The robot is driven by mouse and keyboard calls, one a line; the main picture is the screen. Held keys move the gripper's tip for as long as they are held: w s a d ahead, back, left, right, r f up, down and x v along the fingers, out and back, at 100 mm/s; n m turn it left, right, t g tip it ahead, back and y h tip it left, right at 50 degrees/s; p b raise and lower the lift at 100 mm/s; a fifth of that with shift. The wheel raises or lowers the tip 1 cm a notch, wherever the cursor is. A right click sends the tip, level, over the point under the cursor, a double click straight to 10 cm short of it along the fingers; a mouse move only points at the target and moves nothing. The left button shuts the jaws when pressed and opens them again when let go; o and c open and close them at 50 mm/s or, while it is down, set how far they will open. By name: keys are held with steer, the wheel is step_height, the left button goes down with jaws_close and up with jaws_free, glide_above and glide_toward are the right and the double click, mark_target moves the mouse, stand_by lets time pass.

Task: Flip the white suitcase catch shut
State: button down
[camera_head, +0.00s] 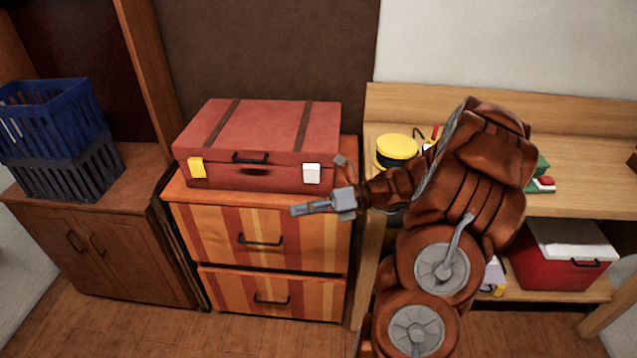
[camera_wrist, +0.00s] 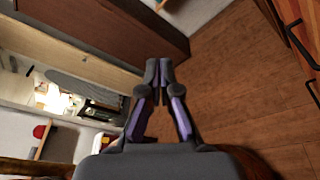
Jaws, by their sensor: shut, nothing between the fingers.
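A red suitcase (camera_head: 262,140) with two dark straps lies closed-lidded on a striped drawer cabinet in the head view. The white catch (camera_head: 311,173) is on its front face at the right. A yellow catch (camera_head: 197,168) is at the left, and a dark handle (camera_head: 250,158) sits between them. My gripper (camera_head: 296,210) is shut and empty, in front of the cabinet's top drawer, a little below and left of the white catch and apart from it in the picture. In the wrist view my gripper (camera_wrist: 158,65) shows its fingertips together. The suitcase is not recognisable there.
The drawer cabinet (camera_head: 260,240) has dark handles. Blue and dark crates (camera_head: 55,120) are stacked on a brown cabinet at left. A wooden bench at right holds a yellow-lidded container (camera_head: 397,150), with a red-and-white cooler (camera_head: 565,255) below. My arm hides part of the bench.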

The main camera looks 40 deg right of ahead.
mark_target(319, 178)
steer(key=d+f+m+t+h, duration=0.2)
steer(key=d+m, duration=0.3)
steer(key=d, duration=0.3)
steer(key=d+f+m+t+h+b, duration=0.1)
steer(key=d+f+m+t, duration=0.3)
steer(key=d, duration=0.4)
steer(key=shift+d+m+t+h, duration=0.2)
steer(key=shift+m+t+h, duration=0.2)
steer(key=shift+m+t, duration=0.45)
steer(key=shift+w+a+r+p, duration=0.25)
steer(key=shift+w+a+p, duration=0.25)
steer(key=shift+w, duration=1.35)
steer(key=shift+w+a+r+p, duration=0.2)
steer(key=shift+w+a+p, duration=0.3)
steer(key=shift+w, duration=1.35)
steer(key=shift+w+a+r+p, duration=0.3)
steer(key=shift+w+a, duration=0.35)
steer(key=shift+w, duration=1.2)
